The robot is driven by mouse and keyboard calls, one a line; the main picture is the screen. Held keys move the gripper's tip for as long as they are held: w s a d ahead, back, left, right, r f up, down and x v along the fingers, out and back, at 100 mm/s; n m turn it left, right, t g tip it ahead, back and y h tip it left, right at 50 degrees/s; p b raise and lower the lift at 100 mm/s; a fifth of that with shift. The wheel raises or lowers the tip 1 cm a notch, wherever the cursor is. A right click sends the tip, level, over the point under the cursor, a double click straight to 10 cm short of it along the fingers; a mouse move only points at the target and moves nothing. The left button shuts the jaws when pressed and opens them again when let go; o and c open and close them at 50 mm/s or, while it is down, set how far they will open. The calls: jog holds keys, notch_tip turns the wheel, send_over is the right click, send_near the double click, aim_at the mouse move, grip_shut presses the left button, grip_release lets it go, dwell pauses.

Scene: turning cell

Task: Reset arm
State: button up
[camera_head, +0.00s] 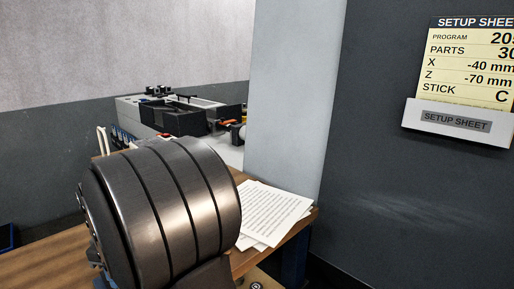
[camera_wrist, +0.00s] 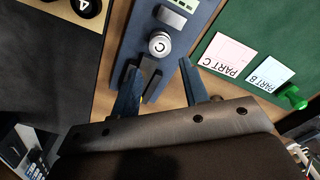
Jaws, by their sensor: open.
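My gripper (camera_wrist: 158,65) shows in the wrist view with its two blue fingers spread apart and nothing held between them. Beyond the fingertips is a silver round knob or cap marked C (camera_wrist: 159,44) on a blue-grey strip (camera_wrist: 134,32). Dark prongs lie on the strip between the fingers; I cannot tell exactly what they are. In the head view a large dark ribbed cylinder, part of my arm, fills the lower left. My gripper does not show there.
A green board (camera_wrist: 228,44) holds cards PART C (camera_wrist: 229,54) and PART B (camera_wrist: 268,75), with a green pin (camera_wrist: 291,97). In the head view, papers (camera_head: 272,214) lie on the wooden bench (camera_head: 40,262). A setup sheet (camera_head: 470,58) hangs on the dark wall. A grey machine (camera_head: 180,115) stands behind.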

notch_tip(320, 180, down, 10)
jog(key=shift+r, duration=0.1)
notch_tip(320, 180, up, 19)
jog(key=s+a+f+n, duration=0.1)
jog(key=a+f, duration=0.3)
jog(key=f, duration=0.1)
jog(key=s+a+f+n, duration=0.1)
jog(key=a+f, duration=0.4)
jog(key=s+a+f+n, duration=0.1)
jog(key=a+f, duration=0.4)
jog(key=shift+a+f+n, duration=0.2)
jog(key=shift+f+n, duration=0.15)
jog(key=shift+n, duration=0.05)
jog(key=f, duration=0.2)
jog(key=a+f, duration=0.1)
jog(key=shift+s+a, duration=0.1)
jog(key=shift+s, duration=0.15)
jog(key=shift+f, duration=0.65)
